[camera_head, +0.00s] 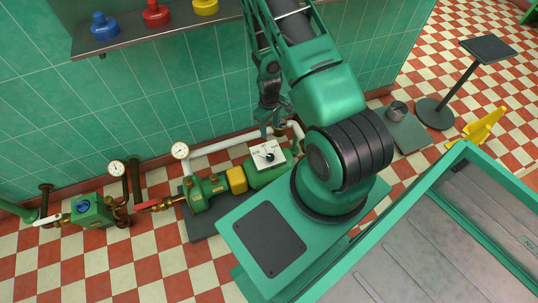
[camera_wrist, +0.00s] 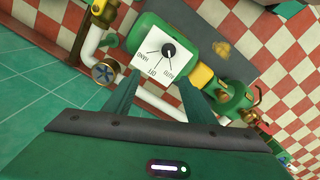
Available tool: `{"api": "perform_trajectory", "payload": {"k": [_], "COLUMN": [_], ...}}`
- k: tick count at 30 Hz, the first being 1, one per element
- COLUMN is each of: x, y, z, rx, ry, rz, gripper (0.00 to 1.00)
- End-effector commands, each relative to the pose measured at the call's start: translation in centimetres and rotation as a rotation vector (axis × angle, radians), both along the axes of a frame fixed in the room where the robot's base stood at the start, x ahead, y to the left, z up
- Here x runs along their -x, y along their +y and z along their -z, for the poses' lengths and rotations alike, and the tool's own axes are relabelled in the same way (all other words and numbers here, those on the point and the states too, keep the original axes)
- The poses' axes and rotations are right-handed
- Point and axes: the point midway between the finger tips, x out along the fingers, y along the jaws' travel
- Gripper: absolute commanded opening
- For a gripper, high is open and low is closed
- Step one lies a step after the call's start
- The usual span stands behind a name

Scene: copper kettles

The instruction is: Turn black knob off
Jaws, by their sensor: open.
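The black knob (camera_head: 269,156) sits on a white plate (camera_head: 261,160) on top of a green motor housing (camera_head: 262,175). In the wrist view the knob (camera_wrist: 169,50) is near the top of the plate (camera_wrist: 152,62), which reads HAND, OFF and AUTO, with thin lines toward the labels. I cannot tell which label the knob points to. My gripper (camera_head: 275,130) is open and empty, above and behind the knob in the head view. In the wrist view its two green fingers (camera_wrist: 158,86) stand apart, with the plate beyond and between them. I see no contact with the knob.
A yellow coupling (camera_head: 237,180) and green pump (camera_head: 205,192) adjoin the motor. White pipes (camera_head: 225,143), gauges (camera_head: 180,151) and a red-handled valve (camera_head: 150,204) are near the tiled wall. My arm covers part of the wall.

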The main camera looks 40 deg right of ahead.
Motion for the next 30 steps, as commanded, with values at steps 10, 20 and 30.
{"api": "perform_trajectory", "payload": {"k": [10,20,30], "x": [2.1,2.2,2.3], "y": [1.3,1.4,1.4], "z": [6.8,10.2,15.4], "rx": [-0.021,-0.022,-0.022], "ry": [-0.002,-0.002,-0.002], "rz": [-0.058,-0.06,-0.059], "gripper": [0.5,0.5,0.5]}}
